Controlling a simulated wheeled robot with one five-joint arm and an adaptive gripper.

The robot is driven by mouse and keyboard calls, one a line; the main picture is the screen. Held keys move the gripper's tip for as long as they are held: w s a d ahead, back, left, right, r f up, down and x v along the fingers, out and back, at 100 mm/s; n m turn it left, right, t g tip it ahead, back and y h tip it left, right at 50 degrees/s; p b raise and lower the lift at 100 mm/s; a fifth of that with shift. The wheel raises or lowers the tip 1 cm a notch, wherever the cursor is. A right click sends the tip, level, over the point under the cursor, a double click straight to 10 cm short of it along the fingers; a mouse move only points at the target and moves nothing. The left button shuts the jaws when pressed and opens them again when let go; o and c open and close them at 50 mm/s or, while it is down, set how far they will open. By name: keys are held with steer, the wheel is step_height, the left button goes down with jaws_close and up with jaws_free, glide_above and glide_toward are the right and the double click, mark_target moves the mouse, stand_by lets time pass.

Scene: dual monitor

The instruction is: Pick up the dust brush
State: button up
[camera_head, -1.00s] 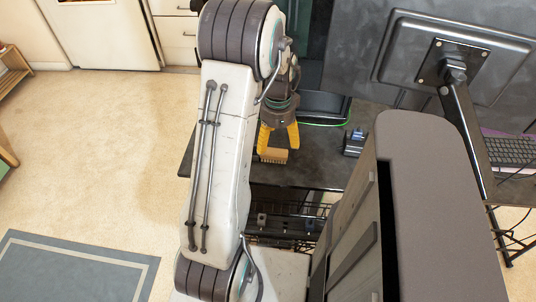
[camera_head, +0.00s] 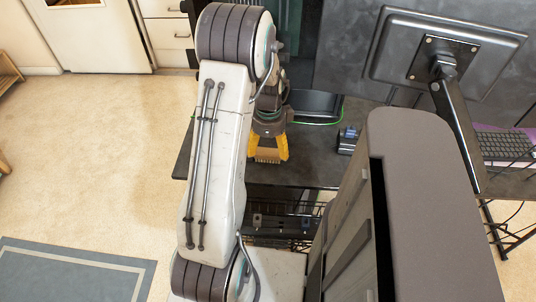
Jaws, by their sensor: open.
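The dust brush (camera_head: 267,154) lies on the dark desk near its front edge, and its tan bristles show. My gripper (camera_head: 268,157) has yellow fingers pointing down, one on each side of the brush. The fingers are apart. I cannot tell whether they touch the brush. The upper part of the brush is hidden behind my gripper and arm.
The dark desk (camera_head: 308,169) has a small blue-and-black object (camera_head: 348,138) to the right of my gripper. A monitor back (camera_head: 455,55) on a black stand and a keyboard (camera_head: 505,146) are at right. A wire rack hangs below the desk edge.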

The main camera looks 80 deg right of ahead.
mark_target(268, 153)
steer(key=shift+w+f, duration=0.15)
steer(key=shift+f, duration=1.6)
steer(key=shift+f+b, duration=0.25)
steer(key=shift+b, duration=0.1)
steer(key=c, duration=1.3)
